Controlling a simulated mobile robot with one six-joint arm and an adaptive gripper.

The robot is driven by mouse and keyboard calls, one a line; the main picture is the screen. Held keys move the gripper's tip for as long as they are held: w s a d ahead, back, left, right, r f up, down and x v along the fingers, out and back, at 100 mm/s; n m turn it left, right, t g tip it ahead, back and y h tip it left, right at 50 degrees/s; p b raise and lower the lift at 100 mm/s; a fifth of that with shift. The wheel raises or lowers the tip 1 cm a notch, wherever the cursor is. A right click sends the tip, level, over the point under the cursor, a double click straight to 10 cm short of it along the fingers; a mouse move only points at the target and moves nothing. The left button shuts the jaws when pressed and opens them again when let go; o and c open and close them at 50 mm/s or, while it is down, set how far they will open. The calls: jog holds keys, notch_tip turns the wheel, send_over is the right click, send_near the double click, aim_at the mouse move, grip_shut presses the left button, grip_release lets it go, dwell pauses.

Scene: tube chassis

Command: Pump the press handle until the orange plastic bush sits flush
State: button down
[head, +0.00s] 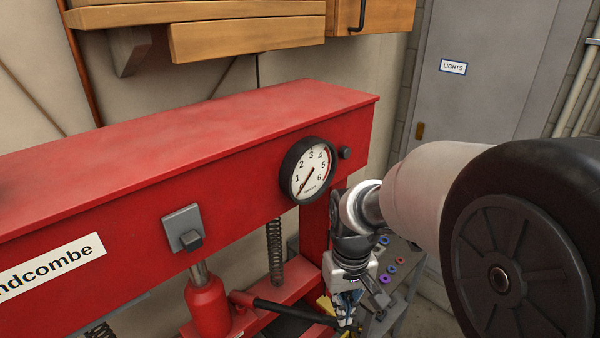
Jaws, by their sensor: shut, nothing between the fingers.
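The red press (190,150) fills the left and middle of the head view. Its red bottle jack (208,305) stands under the crossbeam. The black press handle (290,311) runs from the jack to the right, sloping slightly down. My gripper (347,318) is shut and empty, pointing down near the handle's right end; I cannot tell whether it touches it. The dial gauge (309,171) on the beam has its needle towards the low, lower-left end of the scale. The orange plastic bush cannot be seen in this view.
A grey stand with several small blue, purple and red rings (384,280) is right of my gripper. A coil spring (275,252) hangs under the beam. A wooden shelf (245,38) is above, and a grey door (470,90) behind. My arm covers the right side.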

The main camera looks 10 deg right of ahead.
notch_tip(320, 180, down, 15)
jog(key=b, duration=1.1)
notch_tip(320, 180, up, 15)
jog(key=p, duration=1.2)
jog(key=shift+r, duration=0.2)
jog(key=shift+f, duration=0.1)
jog(key=shift+f, duration=0.1)
dwell(2.0)
dwell(0.4)
